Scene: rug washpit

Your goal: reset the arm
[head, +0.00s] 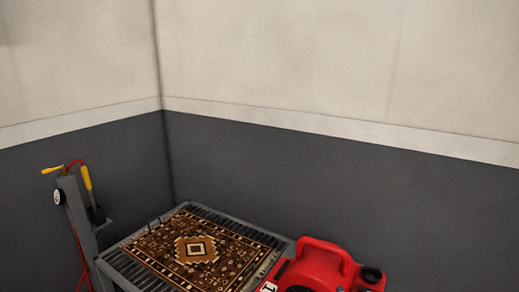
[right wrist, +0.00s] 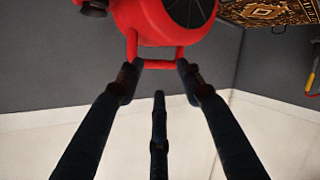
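My right gripper (right wrist: 158,80) shows in the right wrist view, its dark fingers spread apart and nothing seen held between them. That view is upside down. The fingertips overlap the handle of a red blower (right wrist: 160,20) in the picture; I cannot tell how far apart they are in depth. The blower also shows in the head view (head: 322,265) at the bottom, cut off by the edge. Neither gripper shows in the head view, and my left gripper is in no frame.
A patterned brown rug (head: 196,249) lies on a grey slatted table (head: 118,262) left of the blower. A grey post (head: 78,215) with a gauge and a yellow-handled wand (head: 87,180) stands at the left. Grey and cream walls meet in a corner behind.

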